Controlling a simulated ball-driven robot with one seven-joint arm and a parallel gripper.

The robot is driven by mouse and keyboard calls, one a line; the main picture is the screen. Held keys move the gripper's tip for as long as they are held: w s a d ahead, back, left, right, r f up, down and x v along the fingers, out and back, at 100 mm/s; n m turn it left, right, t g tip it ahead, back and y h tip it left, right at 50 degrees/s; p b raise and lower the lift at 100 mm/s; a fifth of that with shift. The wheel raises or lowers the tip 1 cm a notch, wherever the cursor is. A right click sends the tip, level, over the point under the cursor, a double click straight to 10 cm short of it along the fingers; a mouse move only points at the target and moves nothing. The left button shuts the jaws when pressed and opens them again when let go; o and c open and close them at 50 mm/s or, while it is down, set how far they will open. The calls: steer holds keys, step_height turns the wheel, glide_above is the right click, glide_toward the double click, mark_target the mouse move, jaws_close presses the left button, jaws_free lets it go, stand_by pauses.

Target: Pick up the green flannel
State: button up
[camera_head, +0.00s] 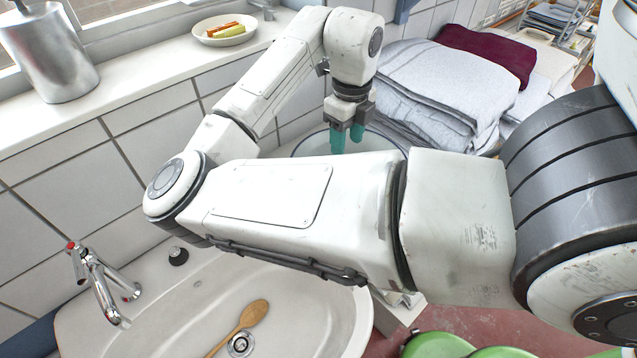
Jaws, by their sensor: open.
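Folded grey-white linen (440,85) is stacked right of my gripper, with a dark red cloth (488,52) on it. A white sink (200,300) holds a wooden spoon (245,320); its tap (98,280) stands left. A plate (224,38) of small coloured items sits on the sill.

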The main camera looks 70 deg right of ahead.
steer(key=f, duration=0.3)
steer(key=f+p, duration=0.1)
steer(key=f, duration=0.6)
steer(key=shift+w+a+f+p, duration=0.25)
steer(key=shift+f+p, duration=0.1)
steer(key=shift+f, duration=0.05)
steer(key=shift+c, duration=0.3)
jaws_close()
